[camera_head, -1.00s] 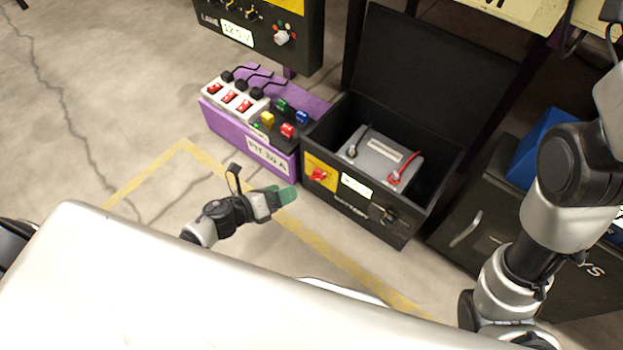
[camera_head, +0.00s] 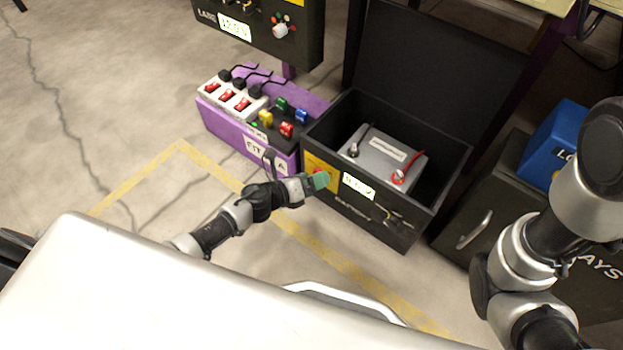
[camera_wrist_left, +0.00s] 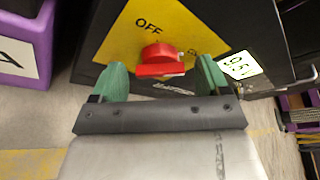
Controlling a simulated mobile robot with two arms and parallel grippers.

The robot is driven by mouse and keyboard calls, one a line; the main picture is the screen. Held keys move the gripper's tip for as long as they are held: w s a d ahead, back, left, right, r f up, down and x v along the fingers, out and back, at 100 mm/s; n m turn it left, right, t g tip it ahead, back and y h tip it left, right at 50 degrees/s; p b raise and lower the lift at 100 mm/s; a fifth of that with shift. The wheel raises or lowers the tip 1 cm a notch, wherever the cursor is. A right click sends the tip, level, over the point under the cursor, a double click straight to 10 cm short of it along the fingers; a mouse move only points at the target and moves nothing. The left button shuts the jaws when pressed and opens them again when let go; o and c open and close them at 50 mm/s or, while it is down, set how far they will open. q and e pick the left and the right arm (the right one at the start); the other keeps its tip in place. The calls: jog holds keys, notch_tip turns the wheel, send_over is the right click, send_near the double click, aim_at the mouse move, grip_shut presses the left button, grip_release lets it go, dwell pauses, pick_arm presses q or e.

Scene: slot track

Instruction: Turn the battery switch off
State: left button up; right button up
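The battery switch is a red rotary knob (camera_wrist_left: 160,60) on a yellow plate (camera_wrist_left: 190,25) on the front of the black battery box (camera_head: 410,225). The plate reads "OFF" at its upper left; a second label at the right is only partly readable. The knob's bar looks about horizontal in the left wrist view. My left gripper (camera_head: 318,181) is in front of the plate and mostly hides the knob in the head view. In the left wrist view its green fingertips (camera_wrist_left: 161,80) are apart, one on each side of the knob, with nothing held. My right gripper is not seen.
A small display (camera_head: 358,186) sits right of the switch. A grey battery (camera_head: 375,165) lies in the open box. Left is a purple unit (camera_head: 225,125) with red switches and colored plugs. A dark cabinet (camera_head: 480,205) with a handle stands at right.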

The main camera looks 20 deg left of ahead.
pick_arm(q)
jog(key=c, duration=0.8)
jog(key=shift+c, duration=0.2)
jog(key=shift+f+n, duration=0.1)
jog(key=shift+n, duration=0.2)
jog(key=n+t+h+b, duration=0.1)
jog(key=n, duration=0.4)
jog(key=n+t+h+b, duration=0.1)
jog(key=n+t+b, duration=0.1)
jog(key=n, duration=0.3)
jog(key=n+t+h+b, duration=0.1)
jog(key=n+h+b, duration=0.1)
jog(key=n, duration=0.4)
jog(key=shift+a+f+t, duration=0.1)
jog(key=shift+f+t, duration=0.3)
jog(key=shift+n, duration=0.4)
jog(key=o, duration=0.9)
